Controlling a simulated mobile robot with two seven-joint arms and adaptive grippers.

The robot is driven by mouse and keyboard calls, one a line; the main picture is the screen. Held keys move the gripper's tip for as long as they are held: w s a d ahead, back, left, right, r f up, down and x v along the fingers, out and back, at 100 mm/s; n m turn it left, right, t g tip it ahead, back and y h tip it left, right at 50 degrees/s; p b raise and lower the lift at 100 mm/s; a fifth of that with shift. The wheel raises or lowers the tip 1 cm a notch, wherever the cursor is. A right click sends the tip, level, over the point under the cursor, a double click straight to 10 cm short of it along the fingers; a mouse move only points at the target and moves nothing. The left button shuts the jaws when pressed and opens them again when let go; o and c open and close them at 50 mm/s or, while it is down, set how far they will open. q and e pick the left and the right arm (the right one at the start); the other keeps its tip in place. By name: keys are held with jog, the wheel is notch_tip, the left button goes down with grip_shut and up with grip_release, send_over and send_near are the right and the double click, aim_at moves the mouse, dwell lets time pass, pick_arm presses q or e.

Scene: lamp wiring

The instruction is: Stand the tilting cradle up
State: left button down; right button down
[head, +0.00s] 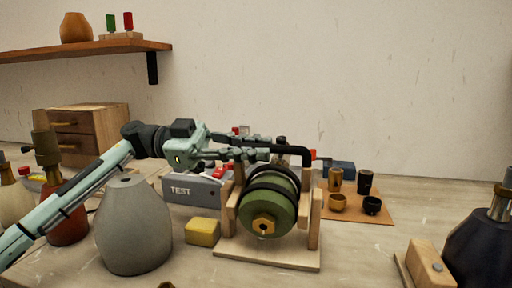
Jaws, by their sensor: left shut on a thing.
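The tilting cradle is a wooden stand (226,247) with upright posts at its sides, on the workbench right of centre. A green rounded body (258,211) with black bands and a brass hex fitting (263,224) lies in it, the fitting facing me. A black bent bar (295,149) rises at the cradle's right side and runs left to my left gripper (268,149). My left gripper is shut on this bar, above and behind the green body. The exact finger contact is small and partly hidden. My right gripper is not in view.
A grey bottle-shaped lamp base (133,230) and a yellow block (202,232) stand left of the cradle. A grey TEST box (190,191) is behind. Small cups (372,204) sit on a brown mat at right. A dark lamp base (481,247) stands at far right.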

aim_at(249, 193)
pick_arm(q)
jog(key=shift+s+a+m, duration=0.25)
jog(key=shift+s+m, duration=0.45)
jog(key=shift+m, duration=0.1)
jog(key=shift+s+a+f, duration=0.15)
jog(key=shift+s+f, duration=0.05)
jog(key=shift+s, duration=0.2)
jog(key=shift+s+a+f, duration=0.1)
jog(key=shift+s+f, duration=0.1)
jog(key=shift+s, duration=0.2)
jog(key=shift+s+f, duration=0.1)
jog(key=shift+s, duration=0.05)
jog(key=shift+s+f, duration=0.1)
jog(key=c, duration=1.5)
grip_release()
jog(key=shift+a, duration=0.1)
jog(key=shift+c, duration=0.2)
notch_tip(249, 193, up, 10)
